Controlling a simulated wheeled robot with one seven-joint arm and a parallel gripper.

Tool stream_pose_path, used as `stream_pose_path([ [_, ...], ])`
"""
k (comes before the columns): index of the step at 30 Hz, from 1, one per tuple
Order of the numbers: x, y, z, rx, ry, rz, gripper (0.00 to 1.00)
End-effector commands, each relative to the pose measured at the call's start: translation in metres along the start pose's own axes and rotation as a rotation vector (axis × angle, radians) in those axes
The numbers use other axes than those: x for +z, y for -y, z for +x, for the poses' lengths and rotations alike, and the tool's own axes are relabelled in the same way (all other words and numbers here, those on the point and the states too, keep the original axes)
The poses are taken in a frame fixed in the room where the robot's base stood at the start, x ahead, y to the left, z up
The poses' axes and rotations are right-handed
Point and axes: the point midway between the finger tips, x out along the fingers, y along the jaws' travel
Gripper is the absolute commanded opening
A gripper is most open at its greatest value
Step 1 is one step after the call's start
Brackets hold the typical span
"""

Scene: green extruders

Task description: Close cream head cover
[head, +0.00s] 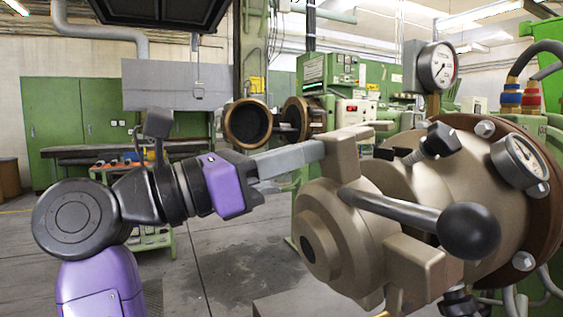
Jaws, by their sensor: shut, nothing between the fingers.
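The cream head cover (325,235) is a thick beige metal piece with a round boss, at the front of the large cream cylinder body (440,185) on the right. A lever with a black ball knob (468,232) sticks out across it. My gripper (318,152) reaches in from the left with its grey fingers together and empty. The fingertips overlap the upper left edge of the cover in the picture. I cannot tell whether they touch it. The gap between cover and body is partly hidden.
Pressure gauges (437,67) stand on top of the body and at its right side (520,160). A brown flange (530,235) is behind. Green machines and a round open port (247,124) are farther back. The grey floor (240,270) at lower middle is clear.

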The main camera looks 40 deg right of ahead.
Motion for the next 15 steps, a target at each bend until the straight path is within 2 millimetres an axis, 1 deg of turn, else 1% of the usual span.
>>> stream_pose_path([
  [1,0.004,0.0,0.007,-0.001,-0.028,0.002,0.0],
  [6,0.008,0.0,0.024,-0.001,-0.103,0.001,0.0],
  [15,0.011,0.0,0.046,0.0,-0.2,0.001,0.0],
])
